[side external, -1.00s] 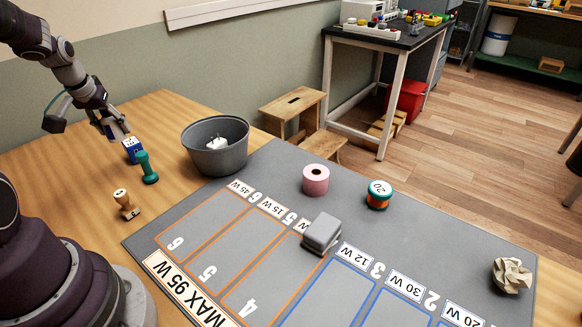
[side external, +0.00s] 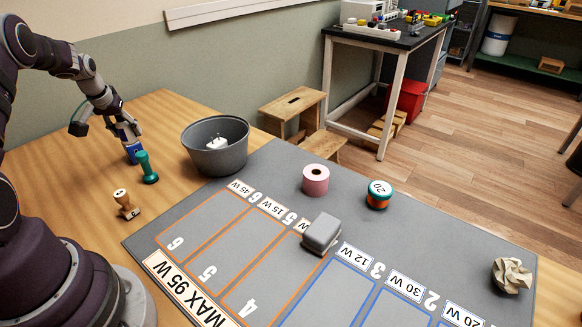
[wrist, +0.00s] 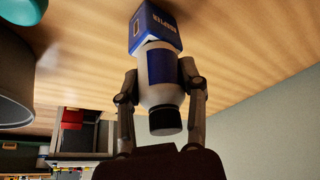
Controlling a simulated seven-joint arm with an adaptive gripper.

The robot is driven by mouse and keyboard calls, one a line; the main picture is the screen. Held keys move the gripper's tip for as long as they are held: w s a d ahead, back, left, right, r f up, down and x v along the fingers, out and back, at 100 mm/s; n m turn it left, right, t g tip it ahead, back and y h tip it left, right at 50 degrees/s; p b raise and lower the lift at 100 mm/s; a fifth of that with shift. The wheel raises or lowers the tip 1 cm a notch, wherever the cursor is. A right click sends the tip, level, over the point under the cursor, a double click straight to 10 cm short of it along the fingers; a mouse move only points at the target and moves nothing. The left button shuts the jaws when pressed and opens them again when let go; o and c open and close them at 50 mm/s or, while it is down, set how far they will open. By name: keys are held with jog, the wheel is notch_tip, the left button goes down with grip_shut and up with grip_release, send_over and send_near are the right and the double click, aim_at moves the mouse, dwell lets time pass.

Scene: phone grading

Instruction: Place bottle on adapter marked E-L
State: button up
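The bottle (wrist: 160,92) is white with a blue label and a black cap. In the wrist view it sits between the fingers of my gripper (wrist: 160,75), which appear shut on its sides, with the cap toward my palm. The blue box (wrist: 152,25) lettered ADAPTER is right at the bottle's base. I cannot tell whether they touch, and no E-L mark is readable. In the side view the box (side external: 132,154) stands on the wooden table behind the green stamp, with my gripper (side external: 128,138) directly above it. My gripper mostly hides the bottle there.
A green-handled stamp (side external: 147,168) stands close beside the box. A wooden stamp (side external: 126,204) is nearer the camera. A grey bucket (side external: 240,158) holding a white plug is to the right. The grey mat (side external: 420,240) carries a pink roll, a tape roll, a grey block and crumpled paper.

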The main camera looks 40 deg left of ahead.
jog(key=o, duration=0.4)
jog(key=v, duration=1.2)
jog(key=w+d+r+m, duration=0.2)
jog(key=w+d+r, duration=0.15)
jog(key=d, duration=0.55)
jog(key=s+d+m+t+h, duration=0.1)
jog(key=s+d+m, duration=0.2)
jog(key=d, duration=0.7)
jog(key=s+d+m+t+h, duration=0.1)
jog(key=s+d+m, duration=0.3)
jog(key=d, duration=0.6)
jog(key=shift+s+d+h, duration=0.35)
jog(key=shift+s+h, duration=0.25)
jog(key=shift+s, duration=0.15)
jog(key=shift+o, duration=0.2)
jog(key=shift+r, duration=0.1)
